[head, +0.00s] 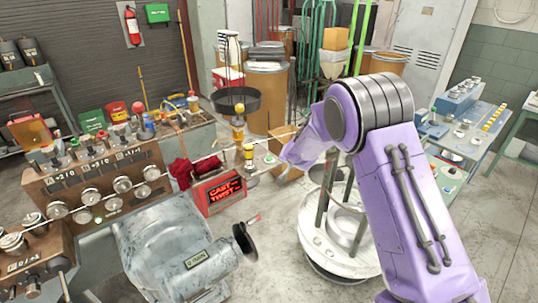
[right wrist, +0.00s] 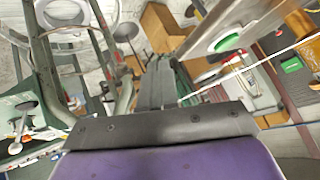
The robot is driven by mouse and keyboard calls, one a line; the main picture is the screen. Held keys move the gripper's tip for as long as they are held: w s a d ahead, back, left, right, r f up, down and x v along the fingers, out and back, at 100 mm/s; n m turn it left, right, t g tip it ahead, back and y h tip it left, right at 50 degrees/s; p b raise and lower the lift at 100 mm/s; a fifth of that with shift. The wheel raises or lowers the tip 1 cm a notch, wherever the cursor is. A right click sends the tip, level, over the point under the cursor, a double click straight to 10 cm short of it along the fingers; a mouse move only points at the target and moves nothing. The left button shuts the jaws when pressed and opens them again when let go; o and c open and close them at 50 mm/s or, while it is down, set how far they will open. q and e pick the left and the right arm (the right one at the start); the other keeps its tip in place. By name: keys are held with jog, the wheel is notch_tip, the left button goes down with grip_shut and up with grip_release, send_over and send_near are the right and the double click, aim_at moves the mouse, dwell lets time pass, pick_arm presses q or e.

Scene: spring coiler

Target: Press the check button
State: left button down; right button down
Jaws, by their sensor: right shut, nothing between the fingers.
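No button with a readable "check" label shows. A small green round button (head: 270,158) sits on a pale plate at the right end of the machine's wire line, just left of my purple right arm. In the right wrist view a green round button (right wrist: 228,41) on a pale mount is up and right of the fingertips, apart from them. My right gripper (right wrist: 157,68) is shut and empty, its dark fingers together. In the head view its fingers cannot be made out beyond the purple wrist. My left gripper is not in view.
A brown control panel (head: 105,185) with dials and levers stands at left, above a grey motor housing (head: 170,245). A red lettered display (head: 220,192) and red cloth (head: 181,172) are near the middle. A blue console (head: 465,135) with buttons is at right. A white round stand (head: 315,240) is beside my arm.

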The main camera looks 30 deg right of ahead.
notch_tip(320, 180, up, 5)
jog(key=w+y, duration=0.1)
jog(key=w, duration=0.1)
notch_tip(320, 180, up, 8)
jog(key=n+t+y, duration=0.1)
jog(key=n+y, duration=0.3)
jog(key=y, duration=0.1)
send_over(272, 159)
jog(key=shift+f, duration=0.15)
notch_tip(272, 159, down, 8)
jog(key=b, duration=0.6)
jog(key=shift+b, duration=0.4)
jog(key=shift+f+b, duration=0.3)
jog(key=shift+f, duration=0.1)
jog(key=shift+f, duration=0.1)
jog(key=shift+f, duration=0.3)
